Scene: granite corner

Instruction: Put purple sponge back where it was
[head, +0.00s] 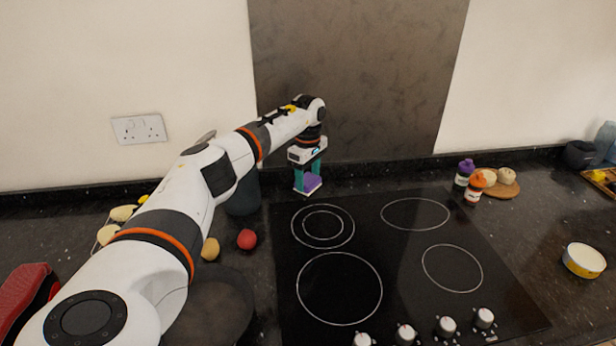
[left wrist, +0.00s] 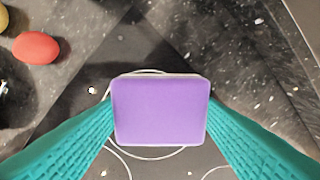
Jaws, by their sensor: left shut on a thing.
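The purple sponge (head: 312,183) is a small block with a purple top and a paler edge. My left gripper (head: 308,182) points down at the back left of the black hob and is shut on the sponge. In the left wrist view the sponge (left wrist: 161,110) sits between the two teal fingers (left wrist: 161,125), with its purple face toward the camera. The hob's ring shows behind it. I cannot tell whether the sponge touches the surface below. My right gripper is not in view.
The black hob (head: 390,250) has several knobs along its front. A red fruit (head: 247,239), a yellow one (head: 210,249) and a dark pan (head: 215,310) lie left of it. Two bottles (head: 465,172) (head: 476,188) and a wooden board (head: 503,188) stand at the back right.

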